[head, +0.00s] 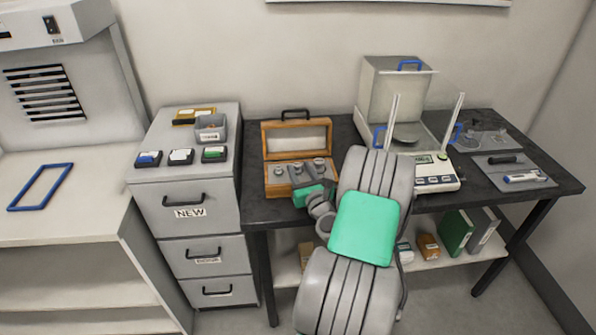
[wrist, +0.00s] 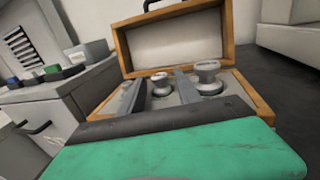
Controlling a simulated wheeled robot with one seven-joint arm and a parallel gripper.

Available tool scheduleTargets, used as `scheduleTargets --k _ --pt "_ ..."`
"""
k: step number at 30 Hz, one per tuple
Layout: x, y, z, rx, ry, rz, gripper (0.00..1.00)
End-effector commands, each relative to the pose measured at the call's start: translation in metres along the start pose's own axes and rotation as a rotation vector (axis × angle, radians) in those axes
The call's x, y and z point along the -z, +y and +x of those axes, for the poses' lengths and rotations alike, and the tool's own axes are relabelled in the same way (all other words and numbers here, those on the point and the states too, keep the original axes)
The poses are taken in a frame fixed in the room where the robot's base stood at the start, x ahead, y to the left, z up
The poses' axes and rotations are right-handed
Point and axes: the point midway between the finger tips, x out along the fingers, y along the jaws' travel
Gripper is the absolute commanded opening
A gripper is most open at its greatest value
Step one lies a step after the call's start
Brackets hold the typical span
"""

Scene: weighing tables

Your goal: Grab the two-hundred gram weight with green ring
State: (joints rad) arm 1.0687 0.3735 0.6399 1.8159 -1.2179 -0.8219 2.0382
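An open wooden case (head: 296,140) stands on the dark table with several grey metal weights in it. In the wrist view, one knobbed weight (wrist: 160,84) shows between my finger lines, and a larger one (wrist: 208,76) stands to the right of my right finger. No green ring can be made out on any weight, so I cannot tell which is the two-hundred gram one. My gripper (wrist: 158,80) is open, its two fingers apart and reaching over the case's front edge. In the head view my gripper (head: 306,184) is at the case's front right, partly hiding it.
A balance with a glass shield (head: 436,172) stands right of the case. A tray (head: 515,172) with small tools lies at the table's right. A grey drawer cabinet (head: 180,230) adjoins on the left. The case lid (wrist: 180,40) stands upright behind the weights.

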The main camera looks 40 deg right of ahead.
Motion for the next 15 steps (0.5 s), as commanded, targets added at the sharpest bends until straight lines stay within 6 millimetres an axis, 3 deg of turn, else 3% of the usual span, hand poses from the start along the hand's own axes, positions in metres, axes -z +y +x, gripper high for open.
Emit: scheduleTargets --k 15 --pt "0.0 0.0003 -0.0003 -0.001 0.0 0.0 0.0"
